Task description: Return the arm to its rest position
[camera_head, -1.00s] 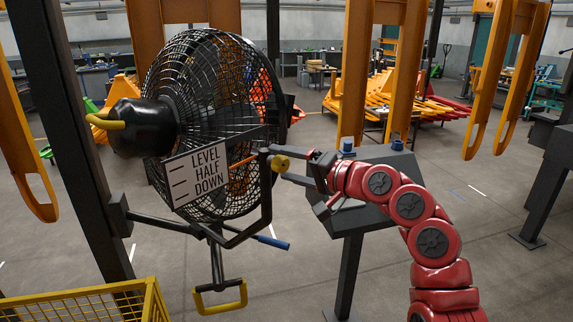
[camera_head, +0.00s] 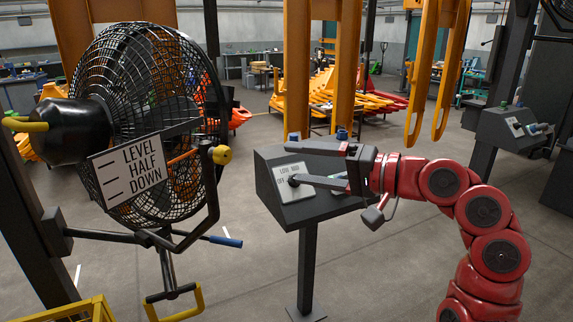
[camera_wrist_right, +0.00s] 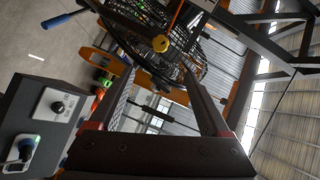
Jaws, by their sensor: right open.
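My red right arm (camera_head: 484,211) reaches in from the lower right in the head view. Its right gripper (camera_head: 292,164) is open and empty, with its two dark fingers apart, pointing left. The gripper overlaps a grey control box (camera_head: 325,212) in the picture. I cannot tell whether they touch. In the right wrist view the two fingers (camera_wrist_right: 160,76) stand wide apart with nothing between them. The fan's yellow knob (camera_head: 222,155) is left of the fingertips, apart from them. My left gripper is not in view.
A black caged fan (camera_head: 150,95) with a level sign (camera_head: 127,170) stands at left. The control box is on a post (camera_head: 307,270). Orange posts (camera_head: 347,70) stand behind. Open floor (camera_head: 390,270) lies below the arm.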

